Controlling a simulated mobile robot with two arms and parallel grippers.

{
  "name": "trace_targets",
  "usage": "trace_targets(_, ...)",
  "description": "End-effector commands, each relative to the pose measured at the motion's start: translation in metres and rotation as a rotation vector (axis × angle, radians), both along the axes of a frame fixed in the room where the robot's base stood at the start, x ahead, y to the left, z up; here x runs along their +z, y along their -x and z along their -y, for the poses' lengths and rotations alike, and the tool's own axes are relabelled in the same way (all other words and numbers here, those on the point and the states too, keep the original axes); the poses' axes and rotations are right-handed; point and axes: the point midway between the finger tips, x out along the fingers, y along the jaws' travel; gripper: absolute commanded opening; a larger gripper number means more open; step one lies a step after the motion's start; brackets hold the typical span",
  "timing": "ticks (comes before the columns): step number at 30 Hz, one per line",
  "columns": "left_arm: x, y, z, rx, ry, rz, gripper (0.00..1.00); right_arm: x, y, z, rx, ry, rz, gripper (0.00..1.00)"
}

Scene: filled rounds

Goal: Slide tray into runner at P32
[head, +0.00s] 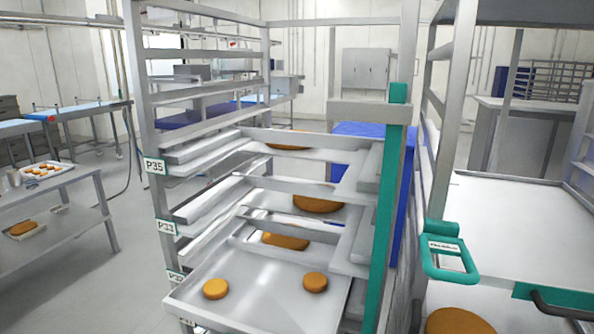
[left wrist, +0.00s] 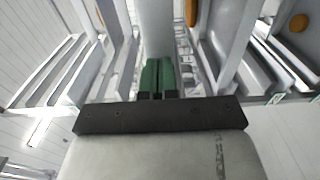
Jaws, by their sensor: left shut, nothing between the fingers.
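The rack (head: 146,100) stands in the middle of the head view, with labels P35 (head: 155,166), P33 (head: 166,227) and P32 (head: 176,277) on its left post. A grey metal tray (head: 258,272) with two orange-brown rounds (head: 215,289) (head: 315,282) lies level at about P32 height. Its near part is toward me and runs to the bottom of the picture. How far it sits in the runners I cannot tell. My left gripper (left wrist: 157,80) shows in the left wrist view, its green fingers together and empty. Neither gripper shows in the head view.
Other trays with rounds (head: 318,203) sit higher in the rack. A teal post (head: 388,200) stands at its right. Further right is a white-topped cart (head: 520,225) with a teal handle (head: 447,272). A side table (head: 60,185) stands at left, with clear floor between.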

Motion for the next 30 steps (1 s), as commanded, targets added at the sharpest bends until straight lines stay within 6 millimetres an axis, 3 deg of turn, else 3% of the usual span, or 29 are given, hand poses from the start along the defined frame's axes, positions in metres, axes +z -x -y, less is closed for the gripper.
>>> trace_targets(11, 0.000, -0.003, 0.001, 0.000, 0.000, 0.001, 0.00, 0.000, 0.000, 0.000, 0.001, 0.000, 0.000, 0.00)
trace_targets(30, 0.000, -0.033, 0.012, 0.000, 0.001, 0.001, 0.00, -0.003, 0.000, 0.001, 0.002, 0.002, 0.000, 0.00)
